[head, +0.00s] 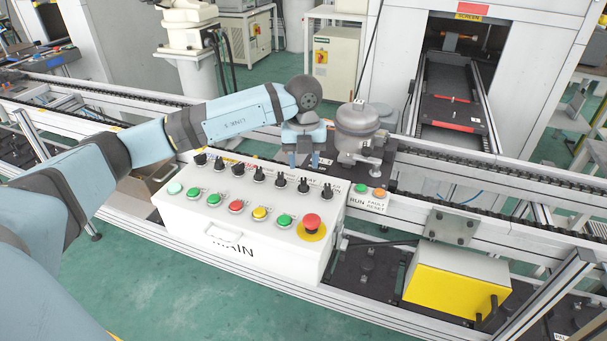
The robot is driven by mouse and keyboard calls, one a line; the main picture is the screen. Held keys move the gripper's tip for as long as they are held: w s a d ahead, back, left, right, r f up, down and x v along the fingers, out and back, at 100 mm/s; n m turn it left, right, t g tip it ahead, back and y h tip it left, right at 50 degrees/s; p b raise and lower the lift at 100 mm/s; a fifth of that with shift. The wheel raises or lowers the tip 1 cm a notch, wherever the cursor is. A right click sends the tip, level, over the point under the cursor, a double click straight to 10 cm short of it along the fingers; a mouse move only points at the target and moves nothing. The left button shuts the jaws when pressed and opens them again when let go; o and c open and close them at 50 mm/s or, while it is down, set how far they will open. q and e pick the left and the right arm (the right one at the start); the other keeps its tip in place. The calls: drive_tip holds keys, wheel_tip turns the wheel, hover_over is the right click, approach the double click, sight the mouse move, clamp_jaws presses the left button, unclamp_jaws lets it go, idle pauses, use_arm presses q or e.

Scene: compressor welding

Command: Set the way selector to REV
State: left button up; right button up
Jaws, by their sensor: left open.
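The white control box (180,212) marked MAIN carries a back row of several black selector knobs (258,174) and a front row of coloured push buttons. The knob labels are too small or too covered to read, so I cannot tell for sure which knob is the way selector or where it points. My left gripper (304,163) is open, its fingers pointing down just behind the right part of the knob row, near the knob (304,186) second from the right. I see nothing between its fingers, and contact with a knob cannot be told. My right gripper is out of view.
A red emergency stop (312,221) stands at the box's front right. A grey compressor (357,128) stands right beside my left gripper. A small RUN / FAULT RESET box (369,200) sits to the right. Conveyor rails (470,165) run behind.

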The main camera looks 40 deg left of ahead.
sight(303, 181)
use_arm(q)
wheel_tip(303, 181, up, 8)
idle(1.0)
